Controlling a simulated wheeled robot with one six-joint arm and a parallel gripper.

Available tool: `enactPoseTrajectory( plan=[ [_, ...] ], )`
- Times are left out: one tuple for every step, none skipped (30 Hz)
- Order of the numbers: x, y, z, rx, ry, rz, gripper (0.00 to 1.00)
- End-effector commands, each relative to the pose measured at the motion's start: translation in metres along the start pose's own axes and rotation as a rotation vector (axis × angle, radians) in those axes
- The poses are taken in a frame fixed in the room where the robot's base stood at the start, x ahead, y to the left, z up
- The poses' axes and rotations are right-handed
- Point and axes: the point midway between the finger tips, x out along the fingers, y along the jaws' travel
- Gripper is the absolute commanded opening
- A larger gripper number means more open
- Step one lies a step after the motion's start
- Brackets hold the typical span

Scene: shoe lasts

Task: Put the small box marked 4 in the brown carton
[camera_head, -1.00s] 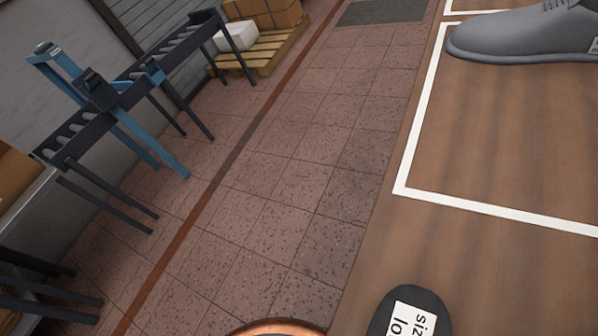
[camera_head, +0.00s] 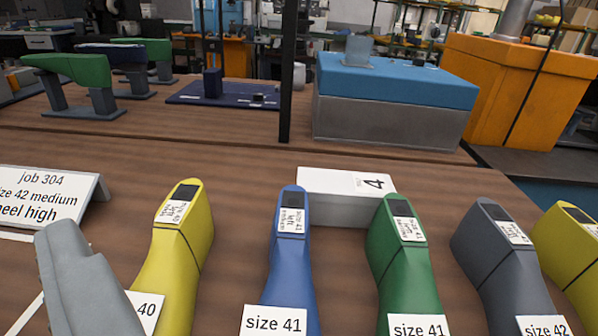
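The small white box marked 4 (camera_head: 345,190) lies on the brown wooden table, behind the lasts. Its top shows the number 4, and its lower part is partly hidden by the blue last (camera_head: 290,255) and the green last (camera_head: 405,260). I cannot make out a brown carton in the current view.
A yellow last (camera_head: 177,250), a dark grey last (camera_head: 500,255) and another yellow last (camera_head: 570,245) stand in the same row. Behind are a blue-topped block (camera_head: 395,85) and green forms (camera_head: 80,72).

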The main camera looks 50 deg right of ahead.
Motion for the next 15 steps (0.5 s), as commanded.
enactPoseTrajectory(
  plan=[
    [0.007,0.005,-0.001,-0.021,-0.027,0.013,0.89],
    [0.011,0.008,-0.002,-0.036,-0.044,0.022,0.89],
    [0.018,0.013,-0.003,-0.06,-0.074,0.033,0.89],
    [0.022,0.017,-0.004,-0.08,-0.098,0.042,0.89],
    [0.027,0.022,-0.005,-0.1,-0.122,0.051,0.89],
    [0.034,0.028,-0.005,-0.127,-0.157,0.061,0.89],
    [0.039,0.032,-0.006,-0.147,-0.183,0.069,0.89],
    [0.043,0.037,-0.006,-0.167,-0.21,0.075,0.89],
    [0.049,0.044,-0.007,-0.193,-0.245,0.083,0.89],
    [0.054,0.049,-0.007,-0.212,-0.271,0.088,0.89],
    [0.058,0.054,-0.007,-0.229,-0.297,0.092,0.89],
    [0.063,0.061,-0.007,-0.253,-0.333,0.097,0.89],
    [0.068,0.066,-0.008,-0.271,-0.36,0.099,0.89],
    [0.071,0.071,-0.007,-0.288,-0.387,0.101,0.89],
    [0.076,0.079,-0.007,-0.31,-0.423,0.103,0.89]
  ],
)
